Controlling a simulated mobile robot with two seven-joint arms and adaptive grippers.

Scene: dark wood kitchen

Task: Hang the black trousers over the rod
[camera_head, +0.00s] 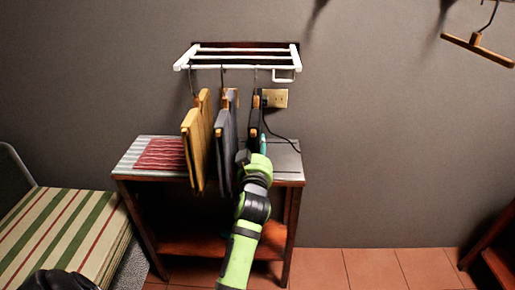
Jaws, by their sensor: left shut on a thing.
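The black trousers (255,120) are folded on a hanger under the white wall rack (240,64), at the right of the hung row. The hanger's hook reaches up to the rack's rods; I cannot tell if it rests on one. My left gripper (260,150) is at the lower end of the black trousers and shut on them. The gripper's own body hides part of the contact. Yellow trousers (197,140) and grey trousers (226,145) hang to their left. My right gripper is out of view.
A wooden side table (125,165) with a red striped cloth (162,154) stands below the rack. A wall socket (275,98) with a cord is close to the right. A striped bench (70,230) is at left. An empty wooden hanger (478,48) hangs at upper right.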

